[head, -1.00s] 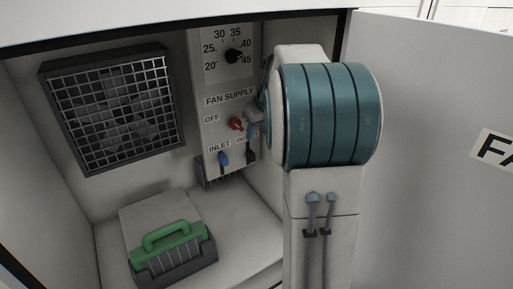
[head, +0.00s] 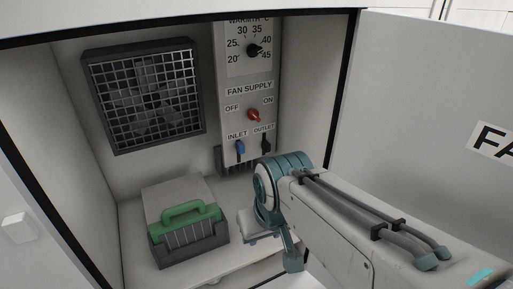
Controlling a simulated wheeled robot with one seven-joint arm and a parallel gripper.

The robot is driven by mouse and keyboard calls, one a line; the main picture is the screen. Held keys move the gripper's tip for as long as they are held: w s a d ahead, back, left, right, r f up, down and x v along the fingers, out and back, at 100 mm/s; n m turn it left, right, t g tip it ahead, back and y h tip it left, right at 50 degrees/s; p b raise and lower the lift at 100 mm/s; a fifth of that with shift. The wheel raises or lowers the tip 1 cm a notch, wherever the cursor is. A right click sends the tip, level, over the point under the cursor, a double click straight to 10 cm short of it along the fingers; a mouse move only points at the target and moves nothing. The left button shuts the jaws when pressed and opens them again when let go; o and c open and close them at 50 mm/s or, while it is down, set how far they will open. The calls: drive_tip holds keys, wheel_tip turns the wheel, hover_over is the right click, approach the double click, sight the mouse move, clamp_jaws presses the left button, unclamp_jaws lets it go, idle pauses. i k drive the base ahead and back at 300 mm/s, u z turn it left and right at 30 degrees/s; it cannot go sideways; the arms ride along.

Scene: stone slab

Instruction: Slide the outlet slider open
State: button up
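The outlet slider (head: 265,145) is a small dark handle under the OUTLET label, low on the right of the white control panel (head: 232,77). The blue inlet slider (head: 240,149) is beside it on the left, at about the same height. My gripper (head: 256,224) is inside the cabinet, below the panel and apart from the outlet slider. It is small and partly hidden by my wrist, so its fingers do not show clearly. Nothing visible covers the outlet slider.
A red fan supply knob (head: 253,114) and a black dial (head: 254,50) are higher on the panel. A fan grille (head: 143,92) is on the back wall. A green-handled box (head: 188,236) stands left of my gripper. The open door (head: 430,110) bounds the right.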

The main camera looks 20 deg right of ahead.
sight(265, 145)
drive_tip(key=k, duration=0.75)
drive_tip(key=u, duration=1.4)
drive_tip(key=i, duration=1.05)
drive_tip(key=z, duration=2.35)
